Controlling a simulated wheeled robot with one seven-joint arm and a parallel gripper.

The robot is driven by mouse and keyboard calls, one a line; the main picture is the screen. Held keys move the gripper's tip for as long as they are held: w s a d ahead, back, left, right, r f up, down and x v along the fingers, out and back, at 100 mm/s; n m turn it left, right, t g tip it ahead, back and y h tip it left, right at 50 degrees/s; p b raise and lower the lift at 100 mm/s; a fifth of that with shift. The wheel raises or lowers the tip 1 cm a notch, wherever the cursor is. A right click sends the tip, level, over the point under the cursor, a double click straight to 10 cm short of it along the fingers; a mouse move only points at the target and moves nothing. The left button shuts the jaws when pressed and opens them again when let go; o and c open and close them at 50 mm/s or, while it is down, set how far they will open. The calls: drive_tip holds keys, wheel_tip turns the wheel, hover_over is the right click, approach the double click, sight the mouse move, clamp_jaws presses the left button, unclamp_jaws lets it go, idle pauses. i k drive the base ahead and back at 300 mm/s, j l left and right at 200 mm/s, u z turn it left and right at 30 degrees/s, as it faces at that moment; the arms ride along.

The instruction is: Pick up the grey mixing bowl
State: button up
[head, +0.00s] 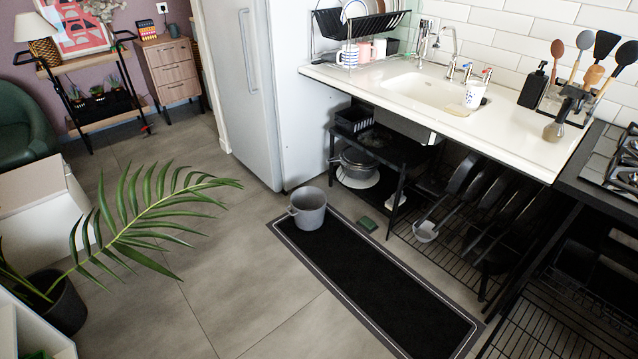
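A grey, deep, round vessel (308,210) stands upright on the floor, at the far left end of the black mat. It has a small lug on its left side and looks like the grey mixing bowl, though its shape is close to a pot. Its inside looks empty from here. My gripper is not in view.
The black mat (390,285) runs along the counter front. A small green item (367,225) lies near the vessel. A low black shelf with a pot (358,162) stands behind. A potted palm (150,220) reaches in from the left. Grey floor between is clear.

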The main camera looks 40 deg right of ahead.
sight(424, 233)
drive_tip(key=i+z, duration=0.15)
drive_tip(key=i, duration=0.55)
drive_tip(key=i+j+z, duration=0.15)
drive_tip(key=i, duration=0.55)
drive_tip(key=i+z, duration=0.25)
drive_tip(key=z, duration=0.2)
drive_tip(key=i+z, duration=0.4)
drive_tip(key=i+j+z, duration=0.1)
drive_tip(key=z, duration=0.35)
drive_tip(key=i+z, duration=0.2)
drive_tip(key=i+l, duration=0.05)
drive_tip(key=i, duration=0.05)
